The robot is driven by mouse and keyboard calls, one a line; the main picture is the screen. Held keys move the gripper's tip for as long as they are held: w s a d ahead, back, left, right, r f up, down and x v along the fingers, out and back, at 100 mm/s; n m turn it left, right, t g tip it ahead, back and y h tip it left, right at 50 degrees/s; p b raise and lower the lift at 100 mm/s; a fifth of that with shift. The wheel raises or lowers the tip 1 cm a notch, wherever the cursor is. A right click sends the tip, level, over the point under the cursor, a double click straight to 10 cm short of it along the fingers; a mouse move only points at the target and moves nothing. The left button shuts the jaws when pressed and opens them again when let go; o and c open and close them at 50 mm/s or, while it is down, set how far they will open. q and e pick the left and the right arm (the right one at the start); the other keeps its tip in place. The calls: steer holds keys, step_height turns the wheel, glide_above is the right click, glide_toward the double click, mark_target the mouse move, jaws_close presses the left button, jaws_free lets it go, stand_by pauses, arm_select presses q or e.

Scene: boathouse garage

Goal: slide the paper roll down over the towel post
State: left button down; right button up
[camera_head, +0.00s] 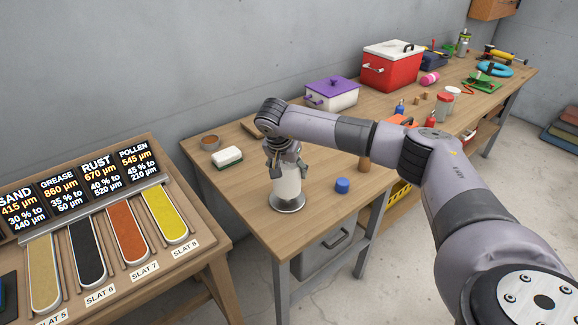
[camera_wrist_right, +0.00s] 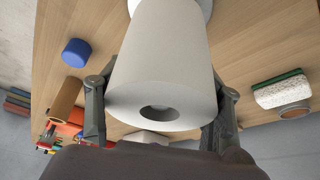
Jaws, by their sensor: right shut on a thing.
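The white paper roll (camera_head: 288,186) is upright at the front end of the workbench. My right gripper (camera_head: 289,170) comes down from above and is shut on it, one finger on each side. In the right wrist view the gripper (camera_wrist_right: 160,108) flanks the roll (camera_wrist_right: 165,55), whose open core faces the camera. The round metal base (camera_head: 289,206) of the towel post is right below the roll, and its pale edge shows in the wrist view (camera_wrist_right: 206,6). The post itself is hidden, and I cannot tell how far the roll is over it. My left gripper is not in view.
On the workbench (camera_head: 330,215), a blue cap (camera_head: 342,185) is right of the base and a sponge (camera_head: 227,157) is left of it. A brown cylinder (camera_head: 364,164) and a purple-lidded box (camera_head: 331,93) are farther back. A slat display (camera_head: 100,230) is at the left.

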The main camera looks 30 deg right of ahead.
steer(key=shift+f+b, duration=0.75)
steer(key=shift+f, duration=0.75)
steer(key=shift+f, duration=0.3)
steer(key=o, duration=1.3)
steer(key=shift+r, duration=0.15)
